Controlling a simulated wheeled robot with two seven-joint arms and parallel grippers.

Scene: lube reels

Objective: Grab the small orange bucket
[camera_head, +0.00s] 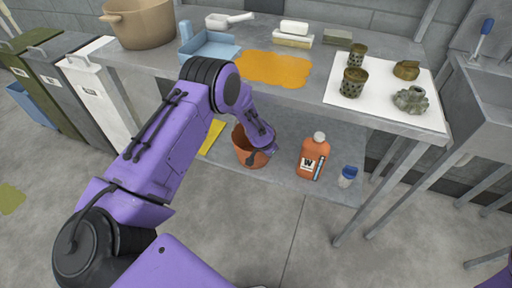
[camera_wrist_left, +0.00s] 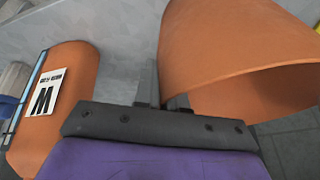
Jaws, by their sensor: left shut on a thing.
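The small orange bucket (camera_head: 240,143) stands on the lower shelf under the workbench in the head view. In the left wrist view the bucket (camera_wrist_left: 235,50) fills the upper right, its rim close to the fingers. My left gripper (camera_wrist_left: 165,98) is shut on the bucket's wall near the rim. In the head view my purple left arm reaches down under the bench edge and hides part of the bucket. My right gripper is out of view.
An orange bottle (camera_head: 312,157) with a label stands right of the bucket, with a small blue-capped bottle (camera_head: 348,176) beyond it. The workbench top (camera_head: 320,75) overhangs the shelf. A yellow item (camera_head: 211,137) lies left of the bucket. The floor in front is clear.

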